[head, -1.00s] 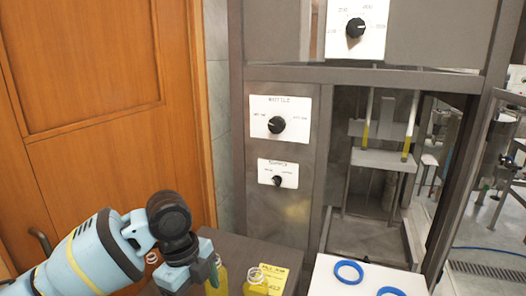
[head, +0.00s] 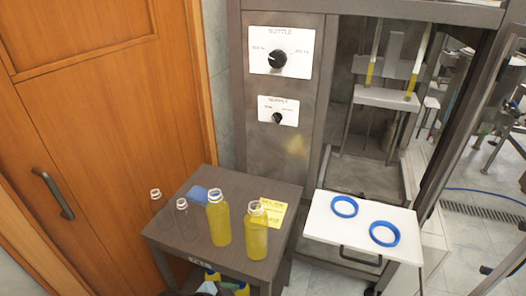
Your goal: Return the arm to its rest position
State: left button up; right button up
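Neither gripper shows in the head view. A small pale-blue piece at the bottom edge, in front of the side table, may be part of my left arm; too little shows to tell. The dark side table (head: 172,238) holds two upright bottles of yellow liquid, a left one (head: 219,222) and a right one (head: 256,236). Clear, empty-looking bottles (head: 181,217) are at its left side. No arm is over the table top.
A white board (head: 322,229) with two blue rings (head: 384,234) juts from the machine, right of the table. A yellow label (head: 272,212) and a blue item (head: 198,193) lie on the table. Yellow items show below it. A wooden door (head: 110,120) stands left.

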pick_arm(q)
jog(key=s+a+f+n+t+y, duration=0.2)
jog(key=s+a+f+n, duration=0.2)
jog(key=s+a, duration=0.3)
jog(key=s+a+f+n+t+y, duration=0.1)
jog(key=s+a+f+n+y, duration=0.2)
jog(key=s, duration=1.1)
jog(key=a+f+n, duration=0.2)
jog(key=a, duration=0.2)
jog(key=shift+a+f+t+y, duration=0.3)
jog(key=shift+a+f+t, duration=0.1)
